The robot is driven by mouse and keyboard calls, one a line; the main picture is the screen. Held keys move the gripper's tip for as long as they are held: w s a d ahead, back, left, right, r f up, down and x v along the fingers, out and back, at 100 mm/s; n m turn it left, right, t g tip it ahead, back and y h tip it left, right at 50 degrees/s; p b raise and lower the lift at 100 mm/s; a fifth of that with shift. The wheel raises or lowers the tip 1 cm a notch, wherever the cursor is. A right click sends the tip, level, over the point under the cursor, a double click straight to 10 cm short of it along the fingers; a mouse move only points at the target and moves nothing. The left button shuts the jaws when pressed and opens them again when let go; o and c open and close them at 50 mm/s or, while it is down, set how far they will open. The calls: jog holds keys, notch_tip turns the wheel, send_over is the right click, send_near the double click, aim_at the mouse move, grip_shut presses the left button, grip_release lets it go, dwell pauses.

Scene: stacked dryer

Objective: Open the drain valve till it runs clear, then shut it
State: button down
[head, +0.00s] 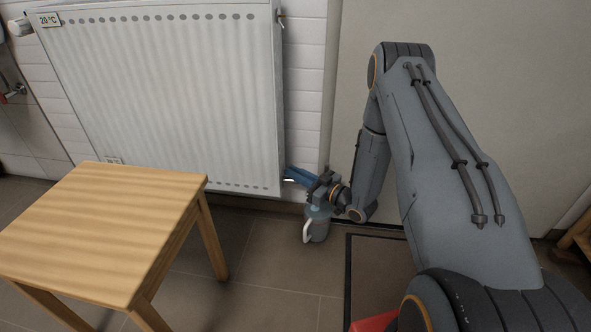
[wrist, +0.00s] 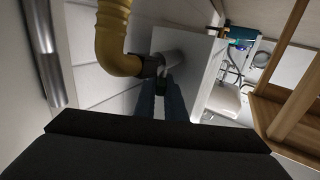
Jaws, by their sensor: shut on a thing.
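My gripper (head: 289,174) has blue fingers and reaches to the lower right corner of the white radiator (head: 170,100). In the wrist view, the fingers (wrist: 163,98) are shut on a small dark piece, which appears to be the drain valve (wrist: 162,82), in front of a pale grey cylinder. The fingers hide most of the valve, so its turn position cannot be told. A grey jug (head: 319,228) with a pale handle stands upright on the floor just below my gripper. No flowing water can be made out.
A wooden stool (head: 100,215) stands at the front left. A dark-edged mat (head: 349,285) lies right of the jug, with a red thing (head: 374,322) at the bottom edge. In the wrist view, a yellow pipe (wrist: 112,40) bends close to the fingers' left.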

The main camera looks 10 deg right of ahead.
jog(key=m+t+h+p, duration=0.2)
jog(key=h+p, duration=0.1)
jog(key=m+h+p, duration=0.1)
jog(key=shift+s+a+r+m+t+h, duration=0.2)
jog(key=shift+a+m+t+h, duration=0.1)
jog(key=shift+t+h, duration=0.1)
jog(key=m+t+h+p, duration=0.1)
jog(key=m+h+p, duration=0.2)
jog(key=h, duration=0.2)
jog(key=shift+f+m+h, duration=0.1)
jog(key=shift+m+h, duration=0.2)
jog(key=m+h+p, duration=0.1)
jog(key=m+h, duration=0.1)
jog(key=h, duration=0.1)
jog(key=m+g+h, duration=0.1)
jog(key=m+h, duration=0.1)
jog(key=h, duration=0.2)
jog(key=shift+w+m+p, duration=0.2)
jog(key=shift+m+p, duration=0.15)
jog(key=shift+m, duration=0.05)
jog(key=shift+h, duration=0.3)
jog(key=shift+d, duration=0.1)
jog(key=c, duration=2.1)
grip_release()
jog(key=shift+f, duration=0.1)
